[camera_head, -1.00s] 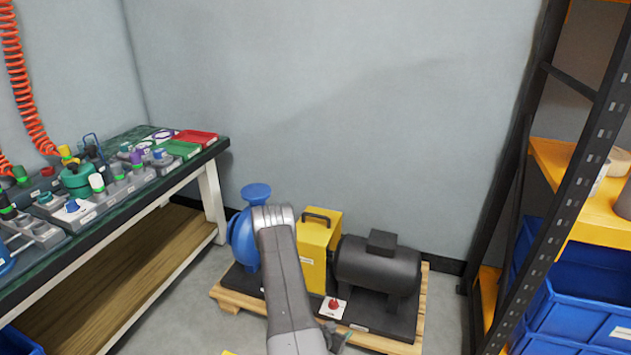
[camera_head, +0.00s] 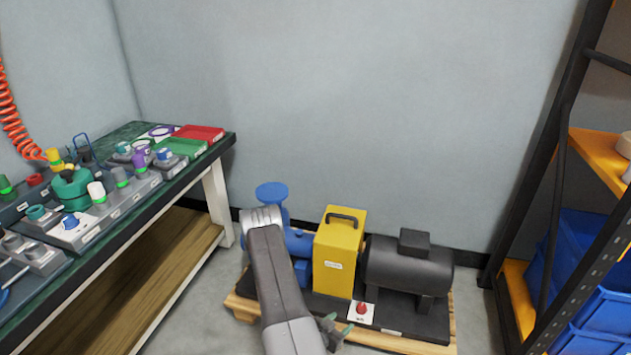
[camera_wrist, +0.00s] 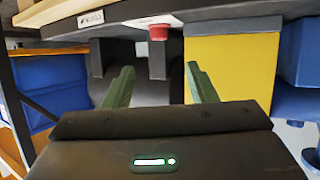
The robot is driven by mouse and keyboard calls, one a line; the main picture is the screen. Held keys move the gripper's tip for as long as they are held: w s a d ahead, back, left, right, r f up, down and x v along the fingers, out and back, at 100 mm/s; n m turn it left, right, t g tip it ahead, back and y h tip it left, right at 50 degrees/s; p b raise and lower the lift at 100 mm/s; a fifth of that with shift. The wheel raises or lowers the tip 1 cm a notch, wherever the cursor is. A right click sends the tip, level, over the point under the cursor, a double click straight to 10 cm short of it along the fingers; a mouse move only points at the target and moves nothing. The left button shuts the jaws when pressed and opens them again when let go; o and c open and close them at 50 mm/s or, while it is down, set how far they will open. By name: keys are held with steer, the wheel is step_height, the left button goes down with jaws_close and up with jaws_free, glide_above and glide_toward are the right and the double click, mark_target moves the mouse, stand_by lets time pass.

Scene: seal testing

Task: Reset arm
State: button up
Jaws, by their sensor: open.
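My gripper (camera_wrist: 160,82) is open in the wrist view. Its two green fingers stand apart with nothing between them. In the head view my grey arm reaches down in front of the pump unit, and part of my gripper (camera_head: 333,328) shows low beside it. The pump unit has a blue pump (camera_head: 298,243), a yellow box (camera_head: 338,258) and a black motor (camera_head: 408,268). A red button (camera_head: 362,307) on a white plate sits at its front. In the upside-down wrist view, the red button (camera_wrist: 158,32) and yellow box (camera_wrist: 232,70) show beyond the fingers.
The pump unit stands on a wooden pallet (camera_head: 452,325) on the floor. A workbench (camera_head: 190,170) with valves, fittings and red and green trays is at left. A black-framed shelf (camera_head: 560,190) with blue bins (camera_head: 585,260) is at right. Grey wall stands close behind.

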steer(key=b, duration=0.2)
glide_toward(362, 308)
steer(key=shift+x, duration=1.2)
steer(key=shift+w+a, duration=0.1)
